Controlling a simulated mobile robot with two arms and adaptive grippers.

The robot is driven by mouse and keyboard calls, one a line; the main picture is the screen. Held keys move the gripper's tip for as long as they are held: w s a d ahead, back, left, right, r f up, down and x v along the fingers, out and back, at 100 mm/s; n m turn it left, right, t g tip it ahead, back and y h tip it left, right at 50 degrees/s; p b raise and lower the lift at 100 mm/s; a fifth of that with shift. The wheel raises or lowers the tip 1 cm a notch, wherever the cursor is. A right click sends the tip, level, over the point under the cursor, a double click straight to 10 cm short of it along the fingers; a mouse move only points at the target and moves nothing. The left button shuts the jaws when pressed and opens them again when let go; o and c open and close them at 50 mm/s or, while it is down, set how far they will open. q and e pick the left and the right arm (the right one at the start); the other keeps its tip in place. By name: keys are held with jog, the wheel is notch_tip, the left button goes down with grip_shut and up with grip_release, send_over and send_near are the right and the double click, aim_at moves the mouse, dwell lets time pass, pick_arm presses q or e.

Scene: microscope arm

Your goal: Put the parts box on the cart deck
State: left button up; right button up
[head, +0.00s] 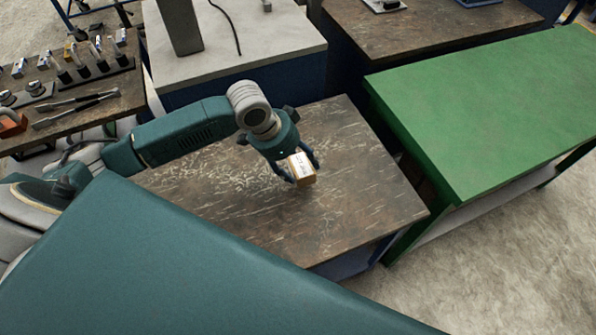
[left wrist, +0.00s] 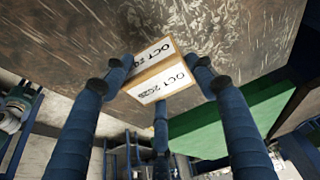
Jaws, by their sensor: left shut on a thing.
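The parts box (head: 304,167) is a small brown carton with white labels. My left gripper (head: 301,173) is shut on it and holds it over the worn brown top (head: 250,215) near the middle of the head view. In the left wrist view the box (left wrist: 153,72) sits between the blue fingers, with printed labels reading "OCT" on two faces. I cannot tell for certain whether the box touches the surface below. A green top (head: 480,105) on a frame with a lower shelf stands to the right. Which surface is the cart deck is not marked. My right gripper is not in view.
A tool bench (head: 75,100) with several tools is at the left. A pale grey bench top (head: 240,45) with a dark upright post is behind the brown top. The brown top and the green top look clear. Bare floor (head: 510,255) shows at the lower right.

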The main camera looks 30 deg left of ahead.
aim_at(298, 174)
pick_arm(q)
jog(key=shift+f+p, duration=0.3)
jog(key=shift+f, duration=2.3)
jog(key=shift+c, duration=0.2)
jog(key=o, duration=1.7)
jog(key=b+v, duration=0.1)
jog(key=v, duration=1.1)
jog(key=shift+d, duration=0.1)
